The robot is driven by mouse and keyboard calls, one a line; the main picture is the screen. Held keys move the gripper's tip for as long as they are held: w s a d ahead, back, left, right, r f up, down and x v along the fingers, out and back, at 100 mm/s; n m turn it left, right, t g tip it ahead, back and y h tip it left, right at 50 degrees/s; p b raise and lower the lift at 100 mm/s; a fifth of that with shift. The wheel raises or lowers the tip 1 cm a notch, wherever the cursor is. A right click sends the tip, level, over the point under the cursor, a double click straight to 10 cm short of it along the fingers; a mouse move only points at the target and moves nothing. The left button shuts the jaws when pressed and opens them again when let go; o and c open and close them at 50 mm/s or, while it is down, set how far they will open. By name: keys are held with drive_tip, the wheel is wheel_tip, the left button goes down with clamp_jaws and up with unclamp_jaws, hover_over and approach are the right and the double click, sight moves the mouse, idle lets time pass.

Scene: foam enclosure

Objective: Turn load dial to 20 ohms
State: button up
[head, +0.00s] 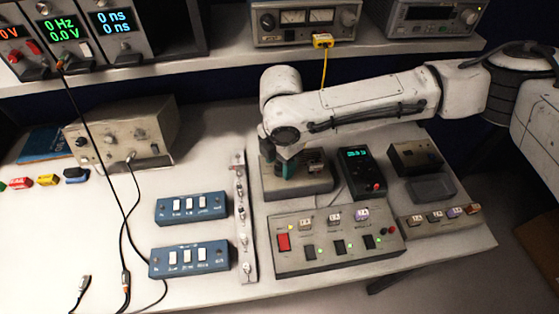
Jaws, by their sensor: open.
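My gripper (288,168) reaches down from the end of my white arm over a grey-brown box (298,187) right of the bench's middle. Its teal-green fingers are low over the box's left part. I cannot tell whether they touch it. A dark part with a reddish spot (314,158) shows just right of the fingers. No load dial can be made out clearly; the arm and gripper cover part of the box's top. No ohm markings are readable. I see nothing held in the fingers.
A black meter with a green display (359,171) stands right of the box. A grey switch panel (337,241) is in front. Two blue switch boxes (190,207) and an upright-looking strip of terminals (241,215) lie left. Black cables (103,160) cross the left bench; a yellow lead (324,70) hangs behind my arm.

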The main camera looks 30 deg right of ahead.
drive_tip(key=shift+f, duration=0.45)
clamp_jaws()
idle(0.3)
drive_tip(key=shift+r+m+p, duration=0.1)
drive_tip(key=shift+m+p, duration=0.2)
drive_tip(key=m+p, duration=0.2)
drive_tip(key=m, duration=0.2)
drive_tip(key=shift+p, duration=0.4)
drive_tip(key=shift+m+p, duration=1.1)
drive_tip(key=shift+m, duration=1)
